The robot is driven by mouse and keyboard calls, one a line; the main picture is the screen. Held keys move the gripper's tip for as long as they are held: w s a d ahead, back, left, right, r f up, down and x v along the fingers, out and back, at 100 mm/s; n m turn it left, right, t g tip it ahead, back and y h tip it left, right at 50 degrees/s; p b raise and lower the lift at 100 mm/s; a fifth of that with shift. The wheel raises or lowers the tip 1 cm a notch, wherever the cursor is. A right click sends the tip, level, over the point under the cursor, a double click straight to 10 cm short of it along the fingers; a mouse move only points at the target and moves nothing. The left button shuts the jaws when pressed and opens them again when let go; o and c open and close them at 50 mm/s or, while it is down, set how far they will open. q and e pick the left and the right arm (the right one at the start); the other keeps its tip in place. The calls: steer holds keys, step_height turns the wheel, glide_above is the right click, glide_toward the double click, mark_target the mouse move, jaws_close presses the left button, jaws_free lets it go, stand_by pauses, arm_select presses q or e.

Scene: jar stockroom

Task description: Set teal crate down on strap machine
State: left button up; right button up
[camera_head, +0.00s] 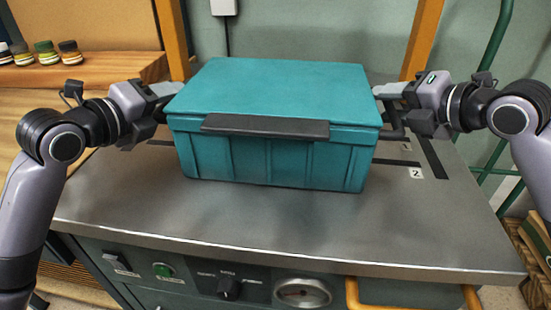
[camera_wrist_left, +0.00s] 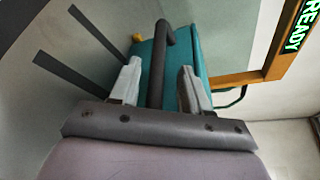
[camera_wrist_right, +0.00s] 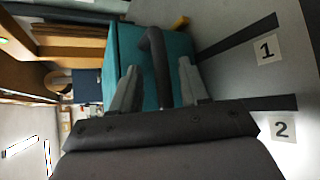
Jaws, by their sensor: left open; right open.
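The teal crate (camera_head: 270,95), lidded and with a dark front latch, rests level on the grey metal top of the strap machine (camera_head: 260,220). My left gripper (camera_head: 168,98) is at the crate's left side. In the left wrist view its open fingers (camera_wrist_left: 160,85) stand on either side of the dark side handle (camera_wrist_left: 158,65), with gaps visible. My right gripper (camera_head: 388,98) is at the crate's right side. In the right wrist view its open fingers (camera_wrist_right: 160,88) stand either side of the other handle (camera_wrist_right: 157,65). The fingertips are partly hidden in the head view.
An orange frame post (camera_head: 422,40) rises behind the crate on the right. Dark lines and number labels (camera_head: 416,173) mark the top. Several small jars (camera_head: 70,52) stand on a wooden shelf at the left. The machine top is bare in front of the crate.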

arm_select(q)
steer(key=v, duration=0.8)
arm_select(e)
steer(key=v, duration=1.2)
